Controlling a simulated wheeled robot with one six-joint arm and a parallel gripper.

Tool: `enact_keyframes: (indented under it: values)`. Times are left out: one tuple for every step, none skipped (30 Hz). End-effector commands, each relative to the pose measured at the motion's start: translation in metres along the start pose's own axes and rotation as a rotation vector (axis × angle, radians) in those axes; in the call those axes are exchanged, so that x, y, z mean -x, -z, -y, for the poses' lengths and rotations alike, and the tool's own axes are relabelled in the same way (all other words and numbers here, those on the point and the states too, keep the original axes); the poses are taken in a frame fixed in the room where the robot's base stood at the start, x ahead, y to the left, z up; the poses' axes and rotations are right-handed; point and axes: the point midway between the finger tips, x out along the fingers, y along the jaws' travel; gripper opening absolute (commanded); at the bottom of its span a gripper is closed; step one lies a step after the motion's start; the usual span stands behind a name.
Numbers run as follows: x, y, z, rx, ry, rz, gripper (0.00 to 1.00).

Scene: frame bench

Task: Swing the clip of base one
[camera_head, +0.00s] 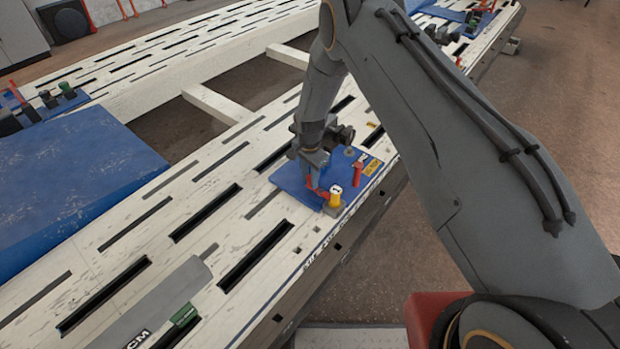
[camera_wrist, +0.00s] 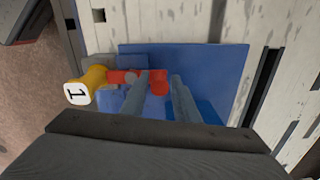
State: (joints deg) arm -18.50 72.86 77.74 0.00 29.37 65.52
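Base one is a blue plate (camera_head: 290,180) on the pale slotted bench, also in the wrist view (camera_wrist: 222,68). A yellow knob marked 1 (camera_head: 335,196) stands at its front edge and shows at the left of the wrist view (camera_wrist: 80,90). A red clip arm (camera_wrist: 122,76) runs from the knob to a thicker red end (camera_wrist: 159,82). My gripper (camera_head: 313,183) is low over the plate beside the clip. In the wrist view its two fingers (camera_wrist: 160,76) are apart, one on each side of the red end. Contact with it is unclear.
A second red upright (camera_head: 357,172) and a dark round-topped post (camera_head: 350,152) stand on the same plate. A large blue block (camera_head: 70,185) lies on the left of the bench. A grey bar (camera_head: 155,305) lies at the front. The bench between is clear.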

Motion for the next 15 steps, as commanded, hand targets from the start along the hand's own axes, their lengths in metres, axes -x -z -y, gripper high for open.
enact_keyframes:
  values:
    - [0.0001,-0.0001,0.0000,0.000,0.000,0.000,0.28]
    - [0.0001,-0.0001,-0.0001,0.000,0.000,0.000,0.23]
    - [0.0001,-0.0001,-0.0001,0.000,0.000,0.000,0.16]
    - [0.0001,-0.0001,-0.0001,0.000,0.000,0.000,0.11]
    - [0.0001,-0.0001,-0.0001,0.000,0.000,0.000,0.06]
    - [0.0001,-0.0002,-0.0001,0.000,0.000,0.000,0.00]
    - [0.0001,-0.0001,0.0000,0.000,0.000,0.000,0.00]
    - [0.0001,-0.0002,-0.0001,0.000,0.000,0.000,0.00]
    - [0.0001,-0.0002,0.0000,0.001,0.000,0.000,0.00]
    - [0.0001,-0.0003,-0.0001,0.002,0.000,0.000,0.00]
    - [0.0001,-0.0004,0.0000,0.004,0.000,0.000,0.00]
    - [0.0001,-0.0007,0.0000,0.009,0.000,0.000,0.00]
    - [0.0001,-0.0009,-0.0001,0.013,0.000,0.000,0.00]
    - [0.0000,-0.0013,-0.0002,0.020,0.000,0.000,0.00]
    - [-0.0001,-0.0018,-0.0003,0.030,0.000,0.000,0.00]
